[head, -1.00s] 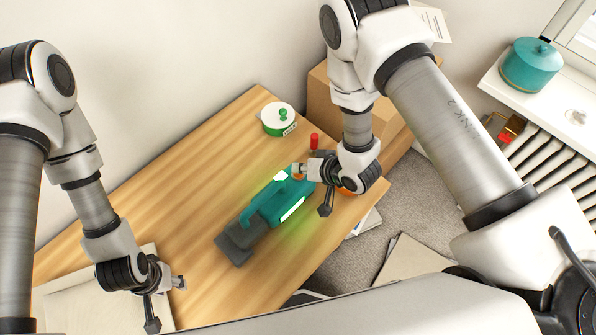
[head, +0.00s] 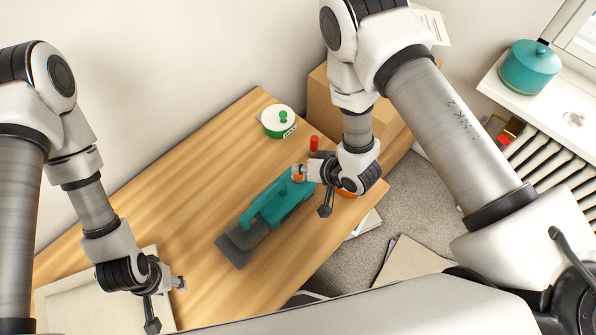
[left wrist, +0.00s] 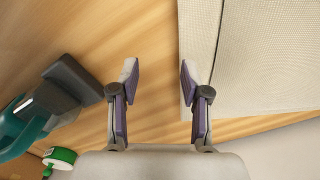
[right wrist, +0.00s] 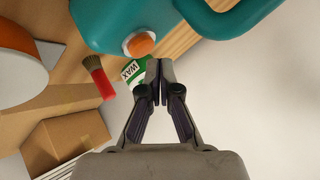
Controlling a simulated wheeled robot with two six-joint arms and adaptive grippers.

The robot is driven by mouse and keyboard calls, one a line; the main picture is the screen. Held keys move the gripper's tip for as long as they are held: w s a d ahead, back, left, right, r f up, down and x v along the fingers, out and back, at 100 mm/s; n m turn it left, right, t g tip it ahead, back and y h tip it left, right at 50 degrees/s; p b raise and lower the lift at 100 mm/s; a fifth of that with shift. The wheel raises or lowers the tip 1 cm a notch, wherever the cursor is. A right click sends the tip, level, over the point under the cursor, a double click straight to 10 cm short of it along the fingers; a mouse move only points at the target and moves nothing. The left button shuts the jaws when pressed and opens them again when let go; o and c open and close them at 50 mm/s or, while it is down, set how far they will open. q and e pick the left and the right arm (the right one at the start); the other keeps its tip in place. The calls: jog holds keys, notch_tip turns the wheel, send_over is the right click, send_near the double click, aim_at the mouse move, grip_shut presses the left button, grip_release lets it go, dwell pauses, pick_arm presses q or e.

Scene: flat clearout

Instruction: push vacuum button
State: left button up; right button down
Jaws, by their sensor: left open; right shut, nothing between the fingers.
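The teal vacuum (head: 276,203) with a grey nozzle (head: 240,240) lies on the wooden table, and no light shows on it. Its round orange button (right wrist: 141,45) in a white ring shows in the right wrist view. My right gripper (head: 303,172) is shut and empty at the vacuum's rear end. In the right wrist view its fingertips (right wrist: 159,66) are just beside the button; I cannot tell if they touch it. My left gripper (head: 166,302) is open and empty, low over the table's left part. The left wrist view shows the vacuum nozzle (left wrist: 72,80) left of its fingers.
A green and white wax tin (head: 279,121) stands behind the vacuum. A brush with a red handle (head: 314,143) is near my right gripper. A cardboard box (head: 322,100) is at the back. A pale cloth-like sheet (head: 75,300) lies under my left gripper.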

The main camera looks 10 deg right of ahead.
aim_at(301, 177)
jog(key=shift+r, duration=0.25)
notch_tip(301, 177, up, 6)
jog(key=p, duration=0.5)
jog(key=shift+f, duration=0.1)
jog(key=shift+f, duration=0.1)
